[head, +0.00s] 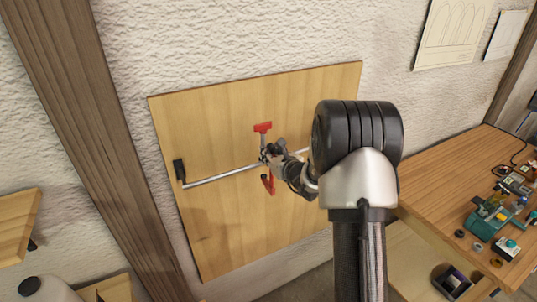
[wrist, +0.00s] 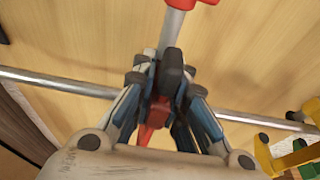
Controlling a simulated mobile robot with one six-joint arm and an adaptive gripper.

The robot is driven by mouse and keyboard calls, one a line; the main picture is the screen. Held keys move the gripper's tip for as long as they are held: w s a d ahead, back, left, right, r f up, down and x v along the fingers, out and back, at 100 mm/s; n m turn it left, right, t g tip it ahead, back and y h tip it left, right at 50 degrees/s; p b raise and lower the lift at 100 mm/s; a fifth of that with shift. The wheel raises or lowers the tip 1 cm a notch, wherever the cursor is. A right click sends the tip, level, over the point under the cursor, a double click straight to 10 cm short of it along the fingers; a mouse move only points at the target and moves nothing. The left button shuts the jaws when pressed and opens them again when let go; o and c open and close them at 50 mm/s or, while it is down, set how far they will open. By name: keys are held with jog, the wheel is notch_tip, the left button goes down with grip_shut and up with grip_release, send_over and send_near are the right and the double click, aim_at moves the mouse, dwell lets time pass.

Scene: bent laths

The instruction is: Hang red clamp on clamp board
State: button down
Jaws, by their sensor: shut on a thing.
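The clamp board (head: 225,225) is a light wooden panel on the wall, with a metal rail (head: 225,174) across it; the rail also crosses the wrist view (wrist: 60,82). The red clamp (head: 262,128) is upright in front of the rail, with a red head at the top, a grey bar and a red lower part. My gripper (head: 272,153) is shut on the clamp near the rail. In the wrist view, the fingers (wrist: 162,78) close around the clamp (wrist: 173,30) and hide its middle. I cannot tell whether the clamp touches the rail.
A yellow and green object (wrist: 300,155) shows at the right of the wrist view, near the rail. A wooden workbench (head: 445,185) with several tools stands at the right. A wooden post (head: 95,130) is left of the board. The rail's left part is free.

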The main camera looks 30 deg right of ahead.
jog(key=shift+r, duration=0.1)
jog(key=c, duration=1.5)
grip_release()
jog(key=shift+s, duration=0.15)
jog(key=v, duration=1.1)
jog(key=shift+s, duration=0.4)
